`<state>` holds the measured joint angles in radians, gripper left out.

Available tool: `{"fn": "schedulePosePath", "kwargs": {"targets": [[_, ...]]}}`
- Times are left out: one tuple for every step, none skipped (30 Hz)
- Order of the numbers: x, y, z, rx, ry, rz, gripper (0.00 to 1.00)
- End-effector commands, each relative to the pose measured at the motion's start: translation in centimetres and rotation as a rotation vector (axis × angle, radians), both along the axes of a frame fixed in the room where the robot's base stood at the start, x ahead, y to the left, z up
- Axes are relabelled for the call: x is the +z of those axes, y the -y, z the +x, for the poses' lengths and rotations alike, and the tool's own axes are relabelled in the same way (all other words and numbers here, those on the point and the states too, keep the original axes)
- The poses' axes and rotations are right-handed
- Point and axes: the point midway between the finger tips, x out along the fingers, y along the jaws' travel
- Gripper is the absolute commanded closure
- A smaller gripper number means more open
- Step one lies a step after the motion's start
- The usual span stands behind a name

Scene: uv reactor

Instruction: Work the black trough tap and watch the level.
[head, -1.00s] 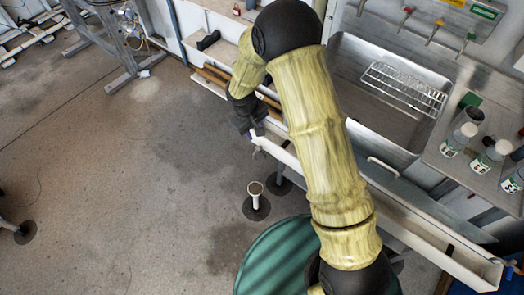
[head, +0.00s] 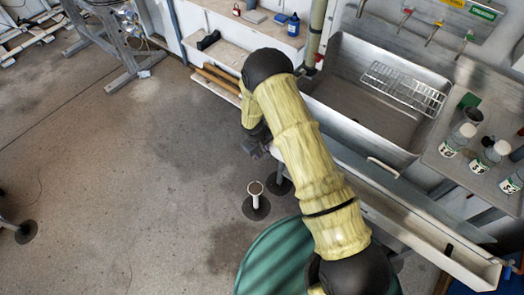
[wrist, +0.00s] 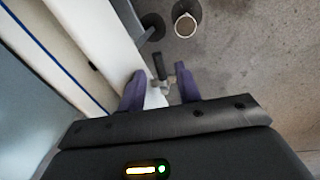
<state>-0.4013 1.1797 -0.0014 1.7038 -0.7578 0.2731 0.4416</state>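The tap has a black lever (wrist: 159,66) and a small metallic body at the end of the white trough (wrist: 108,32). My gripper (wrist: 160,87) is open, its two purple fingers on either side of the tap, with a visible gap beside the lever. In the head view my gripper (head: 259,149) is at the trough's near-left end and hides the tap. The trough (head: 425,229) runs from there toward the lower right, partly behind my arm. I cannot make out a liquid level in it.
A green round lid (head: 268,262) is in front. A steel sink (head: 356,94) and white-labelled bottles (head: 459,139) are behind.

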Motion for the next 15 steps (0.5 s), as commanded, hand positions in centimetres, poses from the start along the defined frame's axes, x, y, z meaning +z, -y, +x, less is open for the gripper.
{"fn": "schedulePosePath", "kwargs": {"targets": [[-0.52,0.11,0.05,-0.001,-0.001,-0.001,0.67],[-0.76,0.16,0.06,-0.001,-0.001,-0.001,0.67],[-0.98,0.18,0.10,-0.001,-0.001,-0.001,0.67],[-1.09,0.21,0.12,-0.001,-0.001,-0.001,0.67],[-1.18,0.22,0.14,-0.001,-0.001,-0.001,0.67],[-1.25,0.23,0.16,-0.001,0.000,0.000,0.67],[-1.27,0.23,0.17,-0.001,0.000,0.000,0.67],[-1.28,0.23,0.17,-0.001,0.000,0.000,0.67],[-1.27,0.22,0.17,-0.001,0.000,0.000,0.67],[-1.27,0.22,0.17,-0.001,0.000,0.000,0.67],[-1.27,0.22,0.17,-0.001,0.000,0.000,0.67],[-1.26,0.22,0.17,-0.001,0.000,0.000,0.67],[-1.26,0.22,0.17,-0.001,0.000,0.000,0.67],[-1.26,0.23,0.16,-0.001,0.000,0.000,0.72],[-1.25,0.23,0.16,-0.001,0.000,0.000,0.80]]}}
